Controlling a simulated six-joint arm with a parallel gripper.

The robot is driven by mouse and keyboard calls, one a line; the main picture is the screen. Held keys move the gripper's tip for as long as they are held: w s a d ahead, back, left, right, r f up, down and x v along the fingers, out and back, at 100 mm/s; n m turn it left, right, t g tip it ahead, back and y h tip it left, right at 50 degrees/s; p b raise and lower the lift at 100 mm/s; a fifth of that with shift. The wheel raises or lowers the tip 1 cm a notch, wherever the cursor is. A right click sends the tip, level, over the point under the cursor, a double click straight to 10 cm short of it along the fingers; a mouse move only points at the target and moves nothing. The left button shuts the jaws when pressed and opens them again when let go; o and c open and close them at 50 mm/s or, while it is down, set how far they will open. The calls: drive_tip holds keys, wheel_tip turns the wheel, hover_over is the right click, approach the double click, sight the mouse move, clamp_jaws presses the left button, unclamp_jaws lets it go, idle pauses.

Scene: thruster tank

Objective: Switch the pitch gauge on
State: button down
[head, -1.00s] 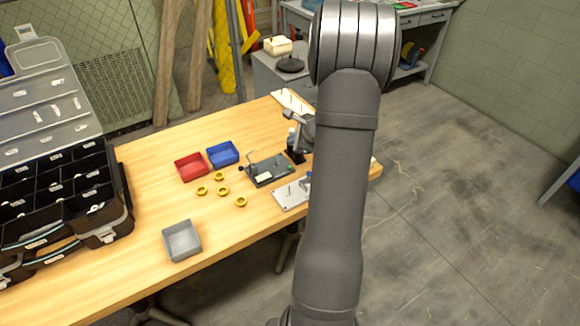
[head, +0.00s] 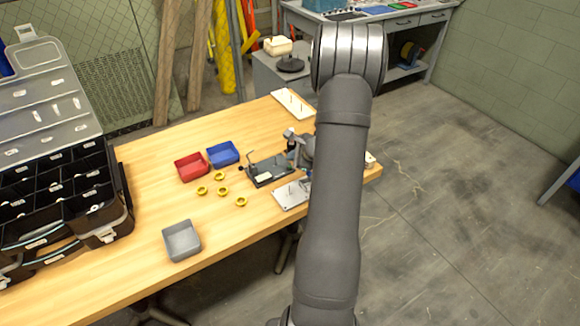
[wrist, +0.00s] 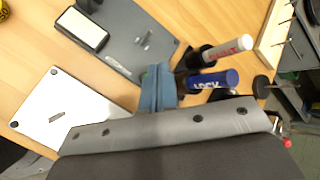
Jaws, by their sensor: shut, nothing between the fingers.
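A dark grey plate fixture (head: 268,171) lies on the bench and also shows in the wrist view (wrist: 122,42). On it sits a small black box with a pale display face (wrist: 84,28), which looks like the pitch gauge; no lit reading or switch can be made out. My gripper (wrist: 157,80) is shut and empty. In the wrist view its blue-grey fingertips appear near the plate's lower right edge, beside two bottles; I cannot tell whether they touch anything. In the head view my arm hides most of the gripper.
A white bottle with red lettering (wrist: 222,49) and a blue bottle (wrist: 213,81) stand close to the fingers. A light metal plate (head: 290,195) lies in front. Red (head: 192,167) and blue (head: 223,154) bins and several yellow rings lie left. A pegged white board (head: 293,104) is behind.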

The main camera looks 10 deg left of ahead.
drive_tip(key=shift+f, duration=0.75)
drive_tip(key=shift+f, duration=0.15)
idle(1.4)
drive_tip(key=shift+f, duration=0.3)
drive_tip(key=shift+f, duration=0.35)
idle(0.6)
idle(0.4)
drive_tip(key=shift+r, duration=0.8)
drive_tip(key=shift+r, duration=0.1)
drive_tip(key=shift+r, duration=2.4)
